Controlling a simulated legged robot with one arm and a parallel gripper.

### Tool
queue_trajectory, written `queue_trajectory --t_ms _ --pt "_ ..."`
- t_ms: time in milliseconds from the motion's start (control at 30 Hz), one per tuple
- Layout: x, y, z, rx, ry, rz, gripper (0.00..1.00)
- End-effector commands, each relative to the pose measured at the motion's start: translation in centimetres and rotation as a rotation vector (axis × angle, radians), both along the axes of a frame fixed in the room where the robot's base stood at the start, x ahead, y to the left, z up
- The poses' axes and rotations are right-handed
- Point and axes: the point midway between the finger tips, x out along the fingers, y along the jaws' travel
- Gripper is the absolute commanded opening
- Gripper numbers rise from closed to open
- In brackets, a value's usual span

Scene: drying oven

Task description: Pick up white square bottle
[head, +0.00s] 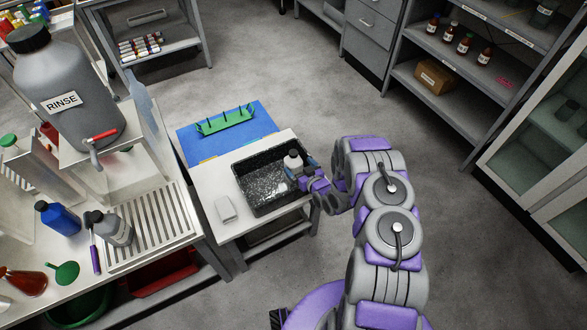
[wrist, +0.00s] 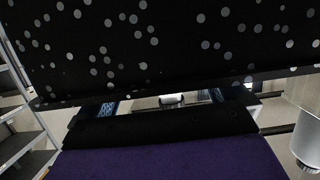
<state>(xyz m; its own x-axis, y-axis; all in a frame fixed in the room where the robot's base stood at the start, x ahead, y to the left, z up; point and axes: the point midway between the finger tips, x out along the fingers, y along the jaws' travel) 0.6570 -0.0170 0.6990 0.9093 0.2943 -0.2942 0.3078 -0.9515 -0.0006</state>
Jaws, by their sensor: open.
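A small white bottle (head: 292,160) stands upright at the right side of the black speckled tray (head: 243,197) on a small white table. Its lower part is partly hidden by my gripper (head: 303,174), which reaches in from the right, open and close beside it. I cannot tell whether they touch. In the wrist view, my gripper (wrist: 162,102) shows two blue-patterned finger parts set apart, with a small pale object (wrist: 172,99) visible between them. I cannot tell if this is the bottle. A dark, white-dotted surface fills the top of that view.
A white block (head: 226,209) lies on the small table left of the tray. A blue mat (head: 205,146) with a green rack (head: 226,121) lies behind. The left bench holds a grey RINSE container (head: 66,85) and several bottles. Shelves (head: 440,105) stand right; floor between is clear.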

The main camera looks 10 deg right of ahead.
Motion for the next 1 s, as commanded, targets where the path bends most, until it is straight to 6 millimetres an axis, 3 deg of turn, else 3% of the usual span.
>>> queue_trajectory --t_ms 300,567,1000 --pt "3.6 1.8 -1.4 0.0 -0.003 0.002 1.0" --pt "3.8 1.8 -1.4 -0.001 0.001 0.001 1.0" --pt "3.8 1.8 -1.4 -0.001 0.002 0.001 0.58"
